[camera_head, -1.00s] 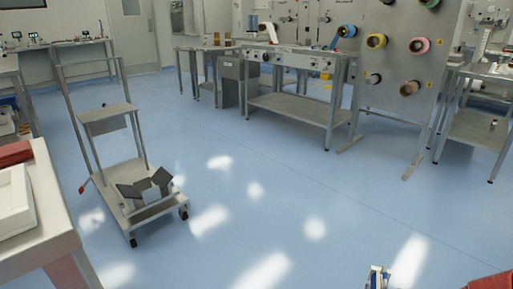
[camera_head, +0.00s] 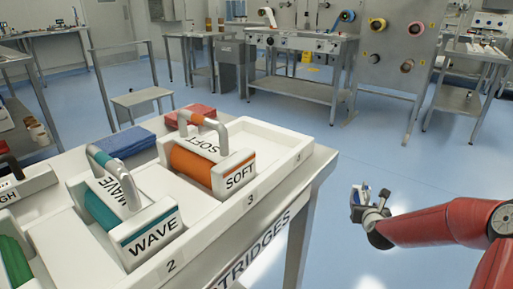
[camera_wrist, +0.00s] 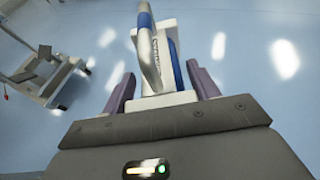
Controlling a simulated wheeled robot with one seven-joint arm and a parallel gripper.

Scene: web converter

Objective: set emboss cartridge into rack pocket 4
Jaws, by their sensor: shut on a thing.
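My gripper (camera_head: 372,212) is shut on the emboss cartridge (camera_head: 357,196), a small white and blue block, over the floor to the right of the rack. In the wrist view the cartridge (camera_wrist: 174,62) has a white body, blue bands and a grey handle, between the two fingers of my gripper (camera_wrist: 162,84). Its lettering is too small to read. The white cartridge rack (camera_head: 213,232) stands on a table at the left. Its end pocket (camera_head: 277,146), beyond the orange SOFT cartridge (camera_head: 205,160), looks empty; its small label is hard to read.
A teal WAVE cartridge (camera_head: 125,225) sits in the pocket marked 2, and SOFT sits in pocket 3. Folded blue (camera_head: 125,142) and red (camera_head: 197,116) cloths lie behind the rack. A metal cart (camera_head: 143,98) stands beyond. Floor right of the table is clear.

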